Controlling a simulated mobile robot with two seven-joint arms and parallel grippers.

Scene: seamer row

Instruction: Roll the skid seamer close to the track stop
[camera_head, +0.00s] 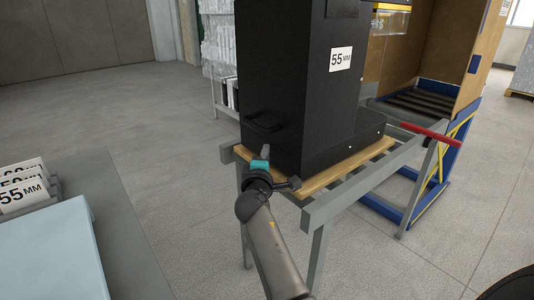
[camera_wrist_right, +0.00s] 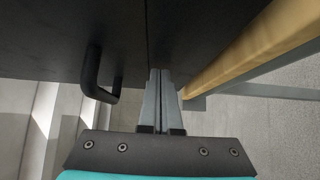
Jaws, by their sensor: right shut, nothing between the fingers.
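The skid seamer is a tall black machine (camera_head: 285,85) with a "55 MM" label, upright on a wooden skid (camera_head: 318,184) on a grey track (camera_head: 330,205). A red bar (camera_head: 432,133), apparently the track stop, crosses the track's right end, with a gap between it and the skid. My right gripper (camera_head: 265,153) is shut and empty at the seamer's near lower left, below its black handle. In the wrist view the closed fingers (camera_wrist_right: 160,85) point at the black body, with the handle (camera_wrist_right: 97,82) to their left; I cannot tell if they touch. My left gripper is out of view.
A blue-framed station with rollers (camera_head: 418,102) and brown panels stands beyond the red bar. At left a grey table (camera_head: 125,235) holds a pale blue slab (camera_head: 45,250) and several size cards (camera_head: 22,190). Floor between table and track is clear.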

